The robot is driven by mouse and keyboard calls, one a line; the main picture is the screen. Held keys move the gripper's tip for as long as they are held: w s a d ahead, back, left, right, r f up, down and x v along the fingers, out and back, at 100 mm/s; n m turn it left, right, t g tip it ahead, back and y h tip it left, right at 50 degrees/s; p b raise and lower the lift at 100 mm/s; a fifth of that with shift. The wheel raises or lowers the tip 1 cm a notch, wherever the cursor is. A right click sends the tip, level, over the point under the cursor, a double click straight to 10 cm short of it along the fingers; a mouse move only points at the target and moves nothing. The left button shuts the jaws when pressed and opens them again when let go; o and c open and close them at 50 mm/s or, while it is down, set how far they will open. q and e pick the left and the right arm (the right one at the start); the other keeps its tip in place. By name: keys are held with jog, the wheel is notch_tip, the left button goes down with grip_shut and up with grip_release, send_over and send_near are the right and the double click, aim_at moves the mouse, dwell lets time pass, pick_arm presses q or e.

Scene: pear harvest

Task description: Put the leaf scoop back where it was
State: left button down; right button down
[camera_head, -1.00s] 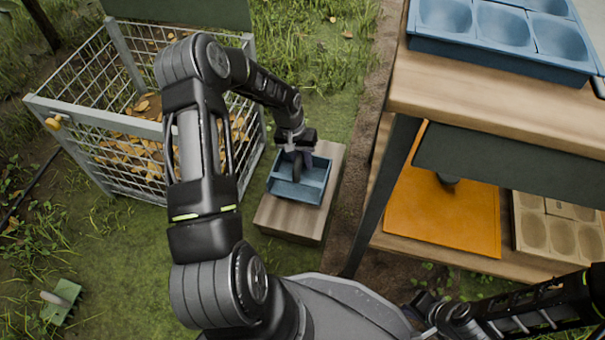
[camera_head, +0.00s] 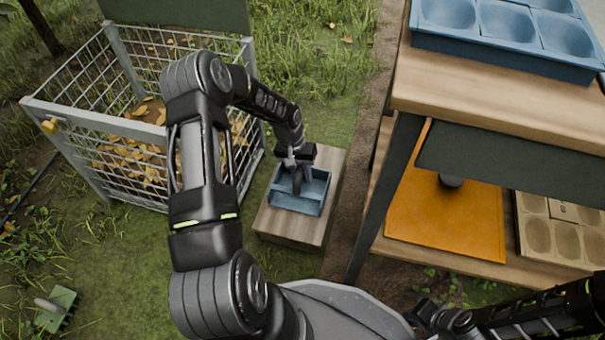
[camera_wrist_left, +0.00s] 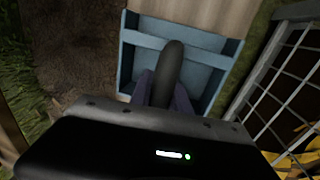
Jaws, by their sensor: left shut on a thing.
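My left gripper (camera_head: 297,163) is shut on the dark, rounded handle (camera_head: 297,181) that I take for the leaf scoop's. The handle also shows in the left wrist view (camera_wrist_left: 172,65), between the fingers. It points down into a blue open tray (camera_head: 318,190) with a divider, on a wooden block (camera_head: 290,232). The tray also shows in the left wrist view (camera_wrist_left: 128,60). The scoop's lower end is hidden, so I cannot tell whether it touches the tray floor. My right gripper is out of view.
A wire cage (camera_head: 130,125) with dry leaves stands left of the block. A wooden shelf (camera_head: 470,85) on the right carries blue trays (camera_head: 490,45) and, below, an orange board (camera_head: 440,215). A small green object (camera_head: 58,315) lies on the grass at lower left.

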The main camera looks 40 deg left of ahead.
pick_arm(q)
jog(key=shift+f, duration=0.2)
jog(key=c, duration=1.2)
grip_release()
jog(key=shift+r, duration=0.1)
jog(key=shift+c, duration=0.2)
notch_tip(320, 180, up, 12)
jog(key=a+p, duration=0.2)
jog(key=p, duration=0.2)
jog(key=shift+s+p, duration=0.35)
jog(key=shift+s, duration=0.05)
